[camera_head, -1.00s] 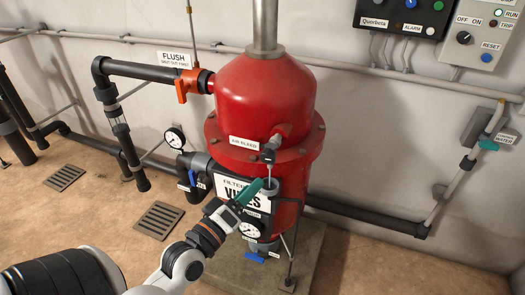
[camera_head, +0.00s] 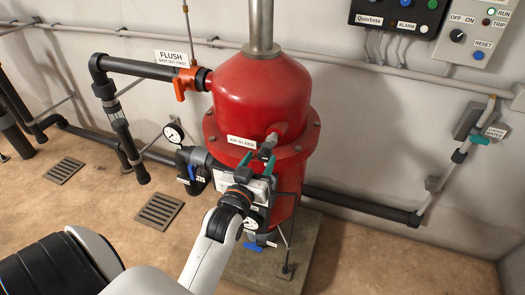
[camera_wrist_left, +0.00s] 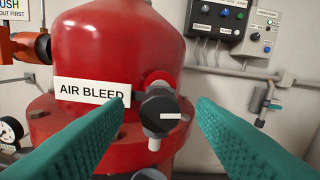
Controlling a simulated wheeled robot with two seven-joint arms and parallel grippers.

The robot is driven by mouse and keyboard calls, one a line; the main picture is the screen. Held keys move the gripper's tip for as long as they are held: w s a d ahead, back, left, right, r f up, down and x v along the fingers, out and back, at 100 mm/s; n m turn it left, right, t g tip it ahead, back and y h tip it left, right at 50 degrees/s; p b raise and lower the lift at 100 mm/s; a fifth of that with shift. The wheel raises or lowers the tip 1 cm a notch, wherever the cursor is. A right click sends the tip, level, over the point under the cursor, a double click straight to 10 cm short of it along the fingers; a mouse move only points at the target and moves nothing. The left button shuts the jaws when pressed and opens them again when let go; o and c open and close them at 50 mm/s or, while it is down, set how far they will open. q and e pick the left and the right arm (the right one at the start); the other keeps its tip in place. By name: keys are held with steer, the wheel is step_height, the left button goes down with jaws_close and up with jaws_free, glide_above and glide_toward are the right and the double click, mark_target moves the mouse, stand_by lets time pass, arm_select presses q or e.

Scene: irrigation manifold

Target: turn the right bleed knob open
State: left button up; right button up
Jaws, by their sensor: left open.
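The bleed knob (camera_wrist_left: 158,112) is black with a white bar. It sits on a short pipe stub on the red filter tank, right of the AIR BLEED label (camera_wrist_left: 91,92). In the left wrist view the white bar lies almost level, pointing right. In the head view the knob (camera_head: 268,152) is small and partly crowded by my gripper. My left gripper (camera_head: 258,163) is open just in front of it; in the wrist view its green fingers (camera_wrist_left: 160,103) stand either side of the knob, with visible gaps. Only one bleed knob shows. My right gripper is out of view.
The red tank (camera_head: 262,95) stands on a concrete plinth (camera_head: 312,250). A pressure gauge (camera_head: 173,133) and dark pipes are at its left. An orange flush valve (camera_head: 183,83) is higher up. A control panel (camera_head: 470,35) hangs on the wall at right.

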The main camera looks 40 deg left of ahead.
arm_select(q)
steer(key=shift+x, duration=1.45)
steer(key=shift+c, duration=0.3)
steer(key=c, duration=0.9)
steer(key=shift+r+m+p, duration=0.15)
steer(key=shift+m+p, duration=0.35)
steer(key=shift+p, duration=0.15)
steer(key=shift+m, duration=0.3)
steer(key=o, duration=1)
steer(key=shift+c, duration=0.2)
